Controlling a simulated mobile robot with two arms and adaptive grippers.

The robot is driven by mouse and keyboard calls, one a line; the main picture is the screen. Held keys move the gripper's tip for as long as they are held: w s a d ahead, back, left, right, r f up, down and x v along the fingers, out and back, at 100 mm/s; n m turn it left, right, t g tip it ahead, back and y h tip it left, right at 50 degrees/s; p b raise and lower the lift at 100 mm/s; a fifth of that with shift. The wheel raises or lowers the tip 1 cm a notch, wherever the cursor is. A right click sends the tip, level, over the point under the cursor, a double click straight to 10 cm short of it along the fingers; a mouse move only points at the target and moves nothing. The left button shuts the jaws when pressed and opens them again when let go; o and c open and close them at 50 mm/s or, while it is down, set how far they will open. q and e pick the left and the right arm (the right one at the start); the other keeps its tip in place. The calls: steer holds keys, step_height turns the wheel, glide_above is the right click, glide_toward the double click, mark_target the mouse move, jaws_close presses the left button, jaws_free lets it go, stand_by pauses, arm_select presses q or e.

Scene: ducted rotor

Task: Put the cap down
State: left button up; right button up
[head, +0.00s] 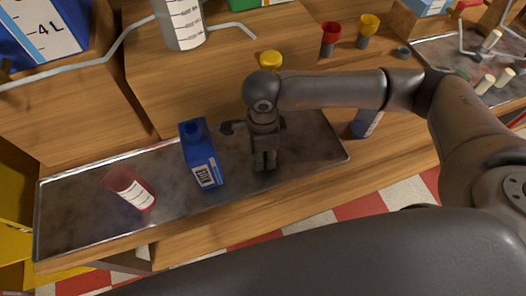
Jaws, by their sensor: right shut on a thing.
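My right gripper (265,163) points down over the metal tray (308,150), to the right of the blue carton-like bottle (199,155). Its fingers are close together, shut on the cap. The cap itself is hidden or too small to make out between the fingertips. I cannot tell whether the fingertips or the cap touch the tray. The blue bottle stands upright with a round blue neck on top and a white label low on its side. My left gripper is not in view.
Wooden boxes rise behind the tray, with a graduated cylinder (181,22) on top. Red (330,38) and yellow (368,30) cups stand at the back right. Tray surface right of my gripper is bare.

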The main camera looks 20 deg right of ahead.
steer(key=shift+f, duration=0.2)
steer(key=o, duration=0.7)
steer(key=shift+r, duration=0.1)
steer(key=shift+o, duration=0.2)
steer(key=shift+r, duration=0.55)
step_height(320, 180, up, 11)
steer(key=b, duration=0.1)
steer(key=shift+r+b, duration=0.15)
steer(key=shift+b, duration=0.25)
